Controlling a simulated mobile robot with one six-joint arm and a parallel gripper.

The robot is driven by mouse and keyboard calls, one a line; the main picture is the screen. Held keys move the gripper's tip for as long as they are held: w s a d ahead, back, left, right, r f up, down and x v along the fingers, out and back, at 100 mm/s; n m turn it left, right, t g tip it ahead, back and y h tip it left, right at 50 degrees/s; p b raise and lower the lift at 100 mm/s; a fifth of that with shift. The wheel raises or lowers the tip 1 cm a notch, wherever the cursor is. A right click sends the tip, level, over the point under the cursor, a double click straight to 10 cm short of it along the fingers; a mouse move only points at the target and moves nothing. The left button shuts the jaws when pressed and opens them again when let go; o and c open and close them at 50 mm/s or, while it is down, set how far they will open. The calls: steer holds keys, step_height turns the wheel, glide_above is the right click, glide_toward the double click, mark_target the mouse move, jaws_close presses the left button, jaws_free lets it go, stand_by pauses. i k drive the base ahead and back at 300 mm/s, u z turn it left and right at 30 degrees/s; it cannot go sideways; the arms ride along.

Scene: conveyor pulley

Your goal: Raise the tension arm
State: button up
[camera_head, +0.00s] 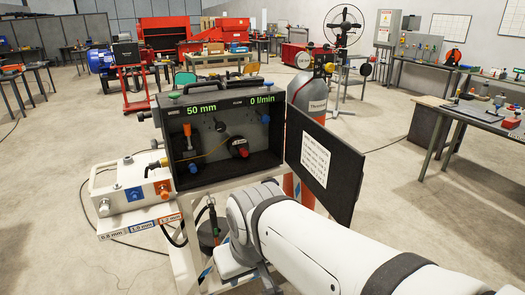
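An open dark case (222,92) stands on a pale frame, with green readouts "50 mm" and "0 l/min" along its top. Inside at the left, a short upright lever with an orange grip (187,130) looks like the tension arm. A dark round part with a red knob (239,148) sits to its right. A thin yellowish wire runs between them. My white arm reaches in from the lower right and its wrist is below the case, apart from the lever. Dark parts under the wrist may be my gripper (268,280); its fingers are not clear.
The case's door (325,165) hangs open at the right, with a white label. A gas cylinder (309,95) stands behind it. A white box (128,190) with an orange knob juts out at the left. Cables hang below. Benches stand farther off, with open floor between.

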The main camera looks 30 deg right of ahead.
mark_target(186, 126)
steer(key=u, duration=2.55)
steer(key=k, duration=2.45)
steer(key=z, duration=2)
steer(key=i, duration=1)
steer(key=z, duration=0.05)
